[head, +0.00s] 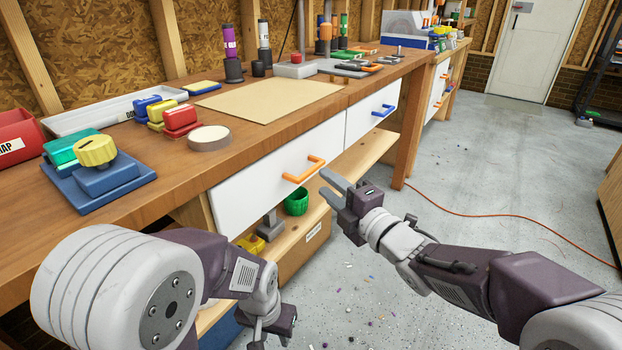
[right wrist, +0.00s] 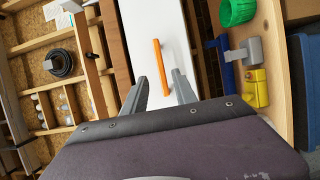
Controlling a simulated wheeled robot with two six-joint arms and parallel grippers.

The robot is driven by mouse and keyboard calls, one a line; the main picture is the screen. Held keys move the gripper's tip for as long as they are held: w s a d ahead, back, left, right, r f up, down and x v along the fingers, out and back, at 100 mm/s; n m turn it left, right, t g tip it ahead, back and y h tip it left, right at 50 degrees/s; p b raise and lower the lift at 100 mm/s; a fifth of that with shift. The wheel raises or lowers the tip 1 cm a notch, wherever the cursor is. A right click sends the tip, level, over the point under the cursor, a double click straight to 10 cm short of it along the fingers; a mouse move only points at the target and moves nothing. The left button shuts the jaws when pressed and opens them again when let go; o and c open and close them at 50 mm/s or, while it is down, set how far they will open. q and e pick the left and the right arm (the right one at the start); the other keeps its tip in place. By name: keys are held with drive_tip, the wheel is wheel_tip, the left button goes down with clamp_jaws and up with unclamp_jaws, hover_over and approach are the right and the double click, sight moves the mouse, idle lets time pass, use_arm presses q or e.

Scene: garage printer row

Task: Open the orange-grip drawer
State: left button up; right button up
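The orange-grip drawer (head: 262,186) has a white front under the wooden bench and appears shut. Its orange bar grip (head: 304,169) sticks out from the front; it also shows in the right wrist view (right wrist: 161,67). My right gripper (head: 334,184) is open and empty, just right of the grip in the head view. In the right wrist view its fingers (right wrist: 161,88) point at the drawer front, with the grip's near end lying between their lines; I see no contact. My left gripper (head: 280,325) hangs low at the bottom of the head view, its fingertips not clearly visible.
A second white drawer with a blue grip (head: 383,111) is further right. A lower shelf (head: 290,232) holds a green cup (head: 296,201) and a yellow block (head: 251,243). The bench top (head: 170,170) carries several blocks and tools.

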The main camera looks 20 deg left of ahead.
sight(313, 173)
drive_tip(key=b+x, duration=0.1)
drive_tip(key=x, duration=0.6)
drive_tip(key=shift+w+a, duration=0.1)
drive_tip(key=shift+w, duration=0.05)
drive_tip(key=shift+f, duration=0.1)
clamp_jaws()
idle(1.0)
